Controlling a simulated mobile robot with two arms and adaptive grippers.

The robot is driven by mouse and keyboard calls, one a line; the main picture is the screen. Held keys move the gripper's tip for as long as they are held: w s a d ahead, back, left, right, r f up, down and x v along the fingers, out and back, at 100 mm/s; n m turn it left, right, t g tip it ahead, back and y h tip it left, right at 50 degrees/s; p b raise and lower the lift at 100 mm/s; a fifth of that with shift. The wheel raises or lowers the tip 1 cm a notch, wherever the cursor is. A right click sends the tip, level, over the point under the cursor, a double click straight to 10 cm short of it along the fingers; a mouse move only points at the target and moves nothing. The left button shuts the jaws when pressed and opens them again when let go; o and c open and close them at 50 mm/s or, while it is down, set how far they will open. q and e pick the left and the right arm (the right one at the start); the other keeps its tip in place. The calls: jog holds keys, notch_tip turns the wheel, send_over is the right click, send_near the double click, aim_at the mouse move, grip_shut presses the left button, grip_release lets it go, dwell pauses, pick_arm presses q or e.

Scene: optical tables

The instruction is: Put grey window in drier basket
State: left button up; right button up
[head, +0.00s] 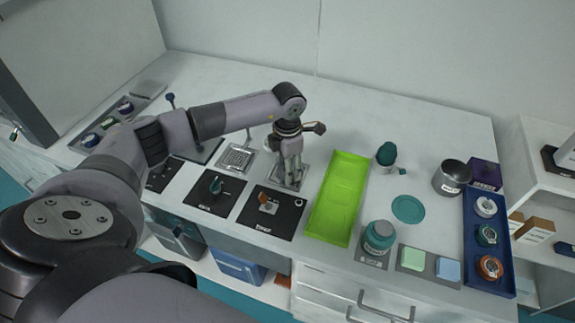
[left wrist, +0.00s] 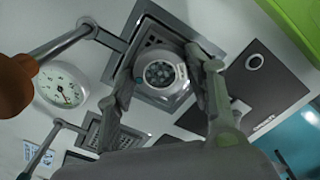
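My left gripper (head: 291,180) points down over a square metal drier basket (head: 303,180) behind the black mats. In the left wrist view, a round grey ring-shaped piece, which I take as the grey window (left wrist: 161,75), sits between the two fingers (left wrist: 162,68), which meet its sides. Behind it is the drier basket (left wrist: 151,42), a dark square frame with a perforated floor. The window covers most of that floor; whether it touches the floor is unclear. In the head view the fingers hide the window. My right gripper is not in view.
A pressure gauge (left wrist: 62,88) and an orange-brown handle (left wrist: 14,82) stand close beside the basket. A lime-green tray (head: 338,198) lies just right of the gripper. Black mats (head: 271,213) lie in front. A blue tray (head: 486,254) with round pieces is far right.

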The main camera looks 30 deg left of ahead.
pick_arm(q)
jog(key=o, duration=0.3)
jog(key=shift+r, duration=0.1)
jog(key=shift+r, duration=0.25)
notch_tip(320, 180, up, 12)
jog(key=b, duration=0.2)
jog(key=shift+f, duration=0.15)
dwell(0.4)
